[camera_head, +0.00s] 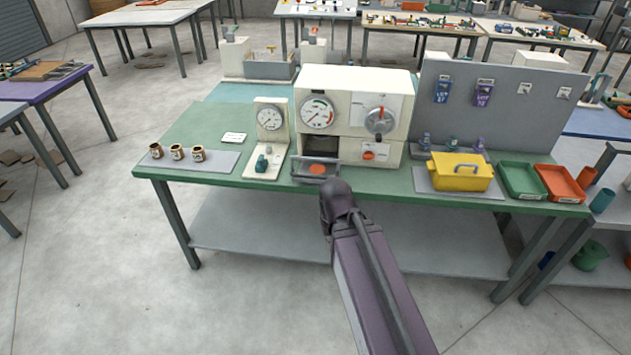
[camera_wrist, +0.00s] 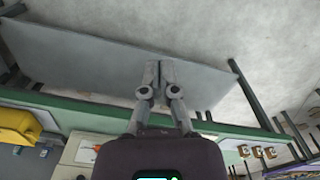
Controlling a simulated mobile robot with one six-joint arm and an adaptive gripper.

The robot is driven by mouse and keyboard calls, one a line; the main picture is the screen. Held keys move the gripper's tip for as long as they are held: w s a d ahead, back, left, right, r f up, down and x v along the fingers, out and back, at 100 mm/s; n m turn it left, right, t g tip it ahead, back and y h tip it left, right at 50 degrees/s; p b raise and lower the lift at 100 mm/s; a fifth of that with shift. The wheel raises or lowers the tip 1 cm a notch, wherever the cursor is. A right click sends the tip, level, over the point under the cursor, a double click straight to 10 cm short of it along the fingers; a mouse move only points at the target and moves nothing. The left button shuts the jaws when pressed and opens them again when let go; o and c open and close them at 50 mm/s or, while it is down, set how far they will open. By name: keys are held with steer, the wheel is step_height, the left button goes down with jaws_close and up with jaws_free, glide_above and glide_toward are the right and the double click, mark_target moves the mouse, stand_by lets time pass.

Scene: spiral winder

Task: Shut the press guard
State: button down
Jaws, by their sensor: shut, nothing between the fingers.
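The cream press (camera_head: 355,92) stands at the back middle of the green bench, with a round dial on its left and a grey knob on its right. Its dark opening is uncovered at the lower left. A dark grey flap (camera_head: 316,170), which looks like the guard, juts out below the opening toward the bench's front edge. My arm's end is just right of and in front of this flap; my gripper is hidden there in the head view. In the wrist view my gripper (camera_wrist: 158,74) is shut and empty, seen against the lower shelf.
A gauge stand (camera_head: 269,125) is close left of the press. Several small jars stand on a grey mat (camera_head: 222,162) farther left. A yellow box (camera_head: 460,173), a green tray (camera_head: 523,181) and an orange tray (camera_head: 560,185) are at right. The floor in front is clear.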

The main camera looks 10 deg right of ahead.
steer(key=shift+d, duration=0.25)
steer(key=w+d+f+n+t+h+b, duration=0.2)
steer(key=w+f+n+t+h+b, duration=0.1)
steer(key=w+n+b, duration=0.35)
steer(key=w+d+f+n+t+h+b, duration=0.25)
steer(key=w+f+n+b, duration=0.2)
steer(key=w+n, duration=0.25)
steer(key=w+a+r+n+t+b, duration=0.1)
steer(key=w+a+n+t+b, duration=0.6)
steer(key=n, duration=1.1)
steer(key=w+t+b, duration=0.2)
steer(key=w+b, duration=0.1)
steer(key=shift+w+n, duration=0.15)
steer(key=shift+n, duration=0.2)
steer(key=shift+y, duration=0.25)
